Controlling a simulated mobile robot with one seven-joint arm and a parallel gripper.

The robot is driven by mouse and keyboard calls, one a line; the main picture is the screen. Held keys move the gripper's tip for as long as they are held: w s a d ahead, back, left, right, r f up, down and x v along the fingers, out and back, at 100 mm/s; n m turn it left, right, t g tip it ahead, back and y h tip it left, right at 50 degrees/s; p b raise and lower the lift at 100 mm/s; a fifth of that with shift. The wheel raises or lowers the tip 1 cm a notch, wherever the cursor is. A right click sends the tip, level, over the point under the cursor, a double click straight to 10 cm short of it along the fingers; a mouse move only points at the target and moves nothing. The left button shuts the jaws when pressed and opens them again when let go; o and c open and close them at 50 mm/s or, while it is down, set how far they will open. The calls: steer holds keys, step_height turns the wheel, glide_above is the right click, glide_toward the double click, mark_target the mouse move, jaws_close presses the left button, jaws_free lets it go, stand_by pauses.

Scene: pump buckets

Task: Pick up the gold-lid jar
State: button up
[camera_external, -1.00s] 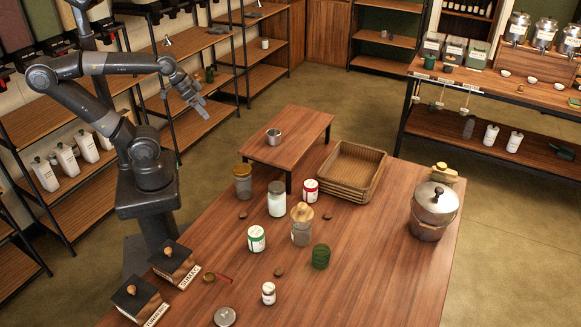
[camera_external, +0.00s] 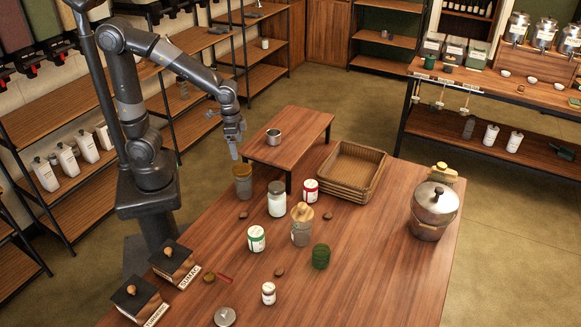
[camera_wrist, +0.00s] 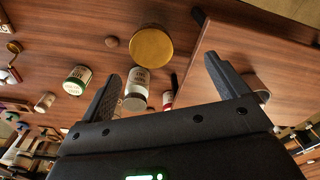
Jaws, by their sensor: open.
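The gold-lid jar (camera_external: 242,182) stands upright at the far left edge of the large table, with a flat gold lid on a greyish body. In the wrist view its round gold lid (camera_wrist: 152,46) is seen from above, just beyond the gap between the fingers. My gripper (camera_external: 234,154) points down above and slightly left of the jar, apart from it. The gripper also shows in the wrist view (camera_wrist: 163,70), its two fingers spread and nothing between them touching them. The jar's body is hidden below the lid there.
A tall white jar (camera_external: 277,199) stands close right of the gold-lid jar. A raised wooden stand (camera_external: 300,135) with a metal cup (camera_external: 273,137) is just behind. Several other jars, a basket (camera_external: 350,170) and a lidded pot (camera_external: 434,208) are on the large table (camera_external: 370,265).

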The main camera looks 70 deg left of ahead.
mark_target(242, 169)
steer(key=d+f, duration=0.2)
steer(key=shift+w+d+f+m+g, duration=0.3)
steer(key=shift+f+g, duration=0.05)
steer(key=shift+g, duration=0.05)
step_height(242, 169, down, 5)
steer(key=shift+f, duration=0.15)
steer(key=shift+w+a+f, duration=0.1)
steer(key=shift+a+f, duration=0.05)
steer(key=shift+f, duration=1.2)
steer(key=shift+a+f, duration=0.15)
steer(key=shift+f, duration=1.2)
steer(key=c, duration=1.2)
